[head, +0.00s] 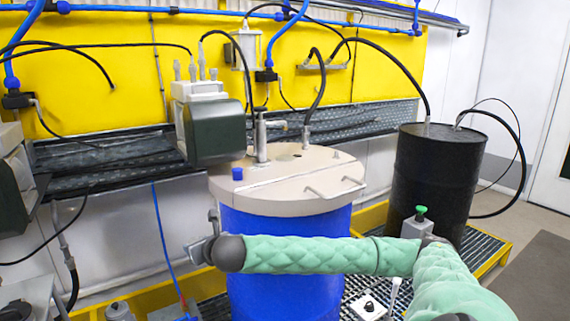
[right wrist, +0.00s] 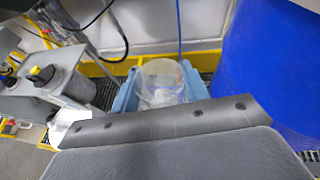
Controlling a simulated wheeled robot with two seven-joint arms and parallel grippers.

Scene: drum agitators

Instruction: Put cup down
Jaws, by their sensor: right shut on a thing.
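The clear cup (right wrist: 162,82) shows in the right wrist view between the light-blue fingers of my right gripper (right wrist: 160,90), which is shut on it. Its lower part is partly hidden behind the grey gripper body. In the head view my right arm reaches left across the front of the blue drum, with the grey wrist end just left of the drum. The cup cannot be made out clearly there. My left gripper is not in view.
The blue drum (head: 275,270) has a beige lid (head: 290,178) with a small blue cap (head: 237,173) on it. A black drum (head: 435,175) stands at the right. Pump units (head: 212,125) and hoses line the yellow wall. In the right wrist view, a grey canister (right wrist: 62,82) is at left.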

